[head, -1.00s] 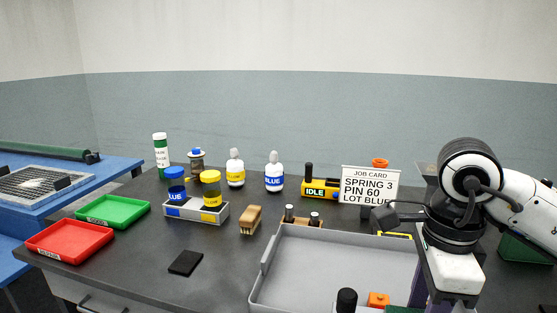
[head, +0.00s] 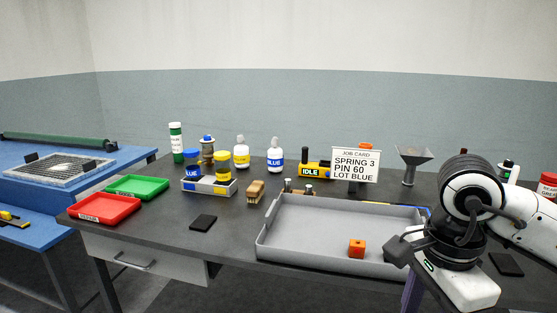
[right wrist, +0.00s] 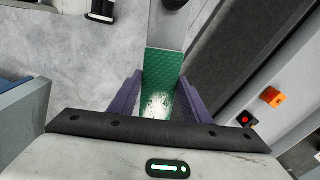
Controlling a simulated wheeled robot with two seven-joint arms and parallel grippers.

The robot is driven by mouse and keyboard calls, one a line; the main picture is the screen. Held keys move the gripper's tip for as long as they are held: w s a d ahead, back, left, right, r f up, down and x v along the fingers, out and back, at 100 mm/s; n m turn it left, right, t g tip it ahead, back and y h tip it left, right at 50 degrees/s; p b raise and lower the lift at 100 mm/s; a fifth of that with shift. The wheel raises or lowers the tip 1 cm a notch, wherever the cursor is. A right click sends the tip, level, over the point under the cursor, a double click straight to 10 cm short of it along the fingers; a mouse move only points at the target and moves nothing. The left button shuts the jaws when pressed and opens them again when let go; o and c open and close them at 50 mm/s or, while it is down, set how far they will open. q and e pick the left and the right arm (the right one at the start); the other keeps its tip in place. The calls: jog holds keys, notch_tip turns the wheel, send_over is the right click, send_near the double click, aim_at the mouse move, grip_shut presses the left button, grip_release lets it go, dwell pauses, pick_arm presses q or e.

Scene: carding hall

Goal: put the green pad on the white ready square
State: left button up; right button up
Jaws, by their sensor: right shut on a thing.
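My right gripper (right wrist: 160,92) is shut on the green pad (right wrist: 165,64), which lies between its purple fingers in the right wrist view. A glossy pale patch shows on the pad's near part. A grey plate (right wrist: 168,28) runs on from the pad's far end, with a black knob at the picture's top edge. In the head view my right gripper (head: 412,290) is low at the right, in front of the grey tray, and the pad is hidden or out of frame. I see no white ready square in either view. My left gripper is out of view.
A job card (head: 356,165), funnel (head: 412,160) and bottles stand behind. Red (head: 103,208) and green (head: 138,186) trays and a black pad (head: 203,222) lie left. Bench surface left of the grey tray is mostly clear.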

jog(key=n, duration=0.1)
jog(key=s+f+n, duration=0.1)
jog(key=n, duration=0.1)
jog(key=s+f+n, duration=0.1)
jog(key=n, duration=0.3)
jog(key=s+f+n, duration=0.1)
jog(key=f+n, duration=0.1)
jog(key=n, duration=0.3)
jog(key=s+f+n, duration=0.1)
jog(key=n, duration=0.3)
jog(key=shift+s+a+f, duration=0.25)
jog(key=shift+s+f, duration=0.05)
jog(key=shift+f, duration=0.05)
jog(key=shift+s+f, duration=0.1)
